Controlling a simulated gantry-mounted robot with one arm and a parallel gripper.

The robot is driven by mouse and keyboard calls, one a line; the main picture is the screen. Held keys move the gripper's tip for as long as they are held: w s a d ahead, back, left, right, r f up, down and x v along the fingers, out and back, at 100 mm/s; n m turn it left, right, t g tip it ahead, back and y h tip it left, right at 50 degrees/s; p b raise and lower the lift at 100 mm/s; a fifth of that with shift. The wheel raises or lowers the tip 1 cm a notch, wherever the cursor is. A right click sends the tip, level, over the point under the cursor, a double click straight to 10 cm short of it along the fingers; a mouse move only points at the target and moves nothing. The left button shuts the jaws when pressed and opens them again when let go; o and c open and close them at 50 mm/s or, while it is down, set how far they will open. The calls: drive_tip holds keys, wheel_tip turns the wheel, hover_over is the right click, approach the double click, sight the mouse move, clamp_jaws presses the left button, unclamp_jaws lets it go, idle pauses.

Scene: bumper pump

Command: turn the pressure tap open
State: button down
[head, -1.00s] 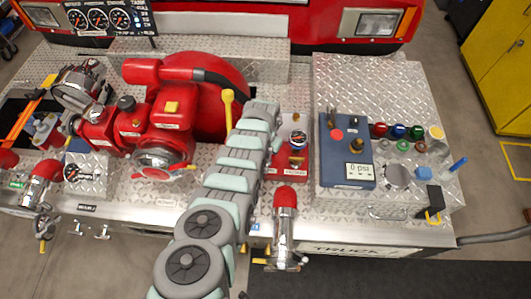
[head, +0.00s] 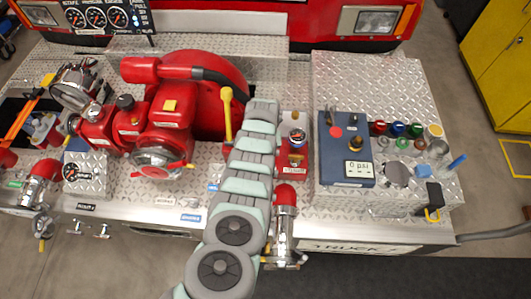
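I cannot tell for sure which fitting is the pressure tap; no readable label names it. A blue test box (head: 336,172) on the right tread-plate deck carries small taps, a brass fitting (head: 356,143) and a display (head: 359,169) that appears to read 0 psi. A small red unit with a round gauge (head: 297,137) stands left of the box, partly covered by my arm. My arm reaches up from the bottom middle to between the red pump and this unit. My gripper is hidden beyond the arm's far end, so its fingers do not show.
The large red pump (head: 205,95) and its yellow lever (head: 227,112) stand left of my arm. A red-capped outlet (head: 285,196) is close to the arm's right. Several coloured caps (head: 397,130) sit right of the blue box. The deck behind the box is clear.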

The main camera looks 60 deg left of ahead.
drive_tip(key=c, duration=1.5)
unclamp_jaws()
wheel_tip(320, 180, up, 11)
drive_tip(key=shift+f, duration=0.1)
